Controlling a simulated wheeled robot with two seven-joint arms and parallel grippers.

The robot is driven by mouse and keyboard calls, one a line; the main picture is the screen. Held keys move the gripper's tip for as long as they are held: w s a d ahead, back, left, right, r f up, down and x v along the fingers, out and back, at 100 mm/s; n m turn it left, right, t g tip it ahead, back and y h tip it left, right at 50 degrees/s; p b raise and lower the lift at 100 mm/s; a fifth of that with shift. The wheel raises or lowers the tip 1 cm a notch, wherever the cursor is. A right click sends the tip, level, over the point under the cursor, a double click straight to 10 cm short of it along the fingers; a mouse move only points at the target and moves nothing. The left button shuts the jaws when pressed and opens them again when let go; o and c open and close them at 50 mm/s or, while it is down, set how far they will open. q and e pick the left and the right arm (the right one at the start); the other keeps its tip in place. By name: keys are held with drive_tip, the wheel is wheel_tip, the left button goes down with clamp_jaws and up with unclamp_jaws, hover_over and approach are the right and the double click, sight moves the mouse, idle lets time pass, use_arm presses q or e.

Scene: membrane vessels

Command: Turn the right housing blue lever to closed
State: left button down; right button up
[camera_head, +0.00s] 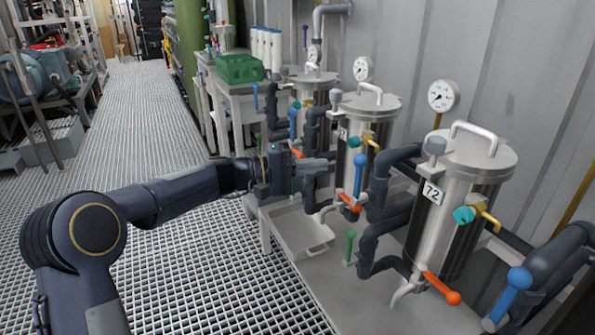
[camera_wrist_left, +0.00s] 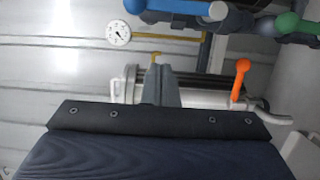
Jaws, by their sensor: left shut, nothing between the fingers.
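The right housing (camera_head: 450,205) is a steel vessel marked 72 with a lidded top. A blue lever (camera_head: 512,290) stands tilted on dark piping at its lower right. Another blue lever (camera_head: 360,175) stands upright between the middle and right housings. My left gripper (camera_head: 322,163) is shut and empty, left of the middle housing (camera_head: 368,130) and well away from the far-right blue lever. In the left wrist view the shut fingers (camera_wrist_left: 160,80) point toward a housing lying sideways in the picture. A blue lever (camera_wrist_left: 182,6) crosses the top edge. My right gripper is out of view.
Orange levers (camera_head: 440,288) and a green lever (camera_head: 350,246) stick out near the housings. Dark pipes and a gauge (camera_head: 443,96) crowd the right. A shallow tray (camera_head: 290,235) lies in front. The grated floor (camera_head: 190,260) is open at left.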

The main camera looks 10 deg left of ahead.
sight(358, 181)
use_arm(q)
drive_tip(key=s+d+b, duration=0.1)
drive_tip(key=s+d, duration=0.1)
drive_tip(key=d, duration=0.3)
drive_tip(key=shift+d+b, duration=0.35)
drive_tip(key=shift+s+d+m+b, duration=0.1)
drive_tip(key=shift+d+m+b, duration=0.05)
drive_tip(key=shift+m+b, duration=0.2)
